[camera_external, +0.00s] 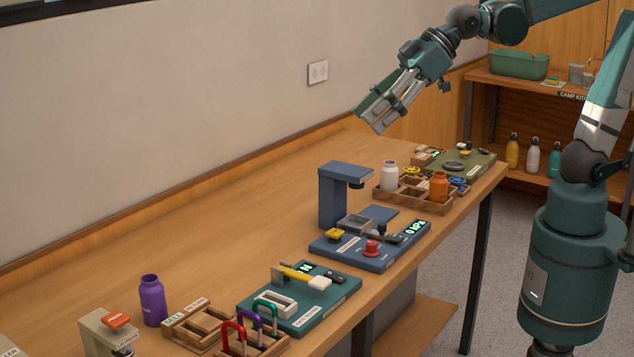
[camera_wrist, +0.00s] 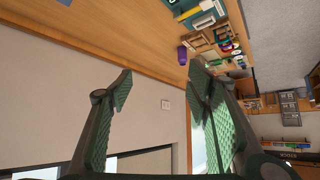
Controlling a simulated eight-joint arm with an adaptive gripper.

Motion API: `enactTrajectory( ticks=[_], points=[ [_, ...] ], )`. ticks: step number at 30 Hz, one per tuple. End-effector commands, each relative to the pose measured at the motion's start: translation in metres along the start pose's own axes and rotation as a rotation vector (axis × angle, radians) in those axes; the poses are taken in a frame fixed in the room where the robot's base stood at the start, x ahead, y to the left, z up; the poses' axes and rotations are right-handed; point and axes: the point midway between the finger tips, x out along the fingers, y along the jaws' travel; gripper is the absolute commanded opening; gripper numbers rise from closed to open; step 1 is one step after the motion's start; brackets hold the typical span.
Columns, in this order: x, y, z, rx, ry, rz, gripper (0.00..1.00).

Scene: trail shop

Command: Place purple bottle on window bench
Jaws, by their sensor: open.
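The purple bottle (camera_external: 153,301) stands upright on the wooden bench (camera_external: 215,231), toward its near left part in the external view. In the wrist view the purple bottle (camera_wrist: 183,55) is small and far off, beyond the fingertips. My gripper (camera_external: 377,118) is open and empty, raised above the far part of the bench near the wall, well away from the bottle. In the wrist view its two green-padded fingers (camera_wrist: 160,78) are spread wide apart. I cannot tell which surface is the window bench.
Boards with devices (camera_external: 300,298) and a blue press (camera_external: 345,196) line the bench's front side. A wooden tray (camera_external: 384,193) holds a white and an orange bottle. A shelf (camera_external: 483,76) with several bottles stands at the right. The bench's wall side is clear.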

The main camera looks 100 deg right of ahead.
Motion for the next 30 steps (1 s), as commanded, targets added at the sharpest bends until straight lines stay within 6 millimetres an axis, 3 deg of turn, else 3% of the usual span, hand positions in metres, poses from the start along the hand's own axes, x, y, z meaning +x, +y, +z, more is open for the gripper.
enactTrajectory(
  ticks=[15,30],
  points=[
    [0.084,-0.022,-0.091,-0.023,0.111,-0.028,0.49],
    [0.175,-0.049,-0.161,-0.040,0.218,-0.054,0.49]
  ],
)
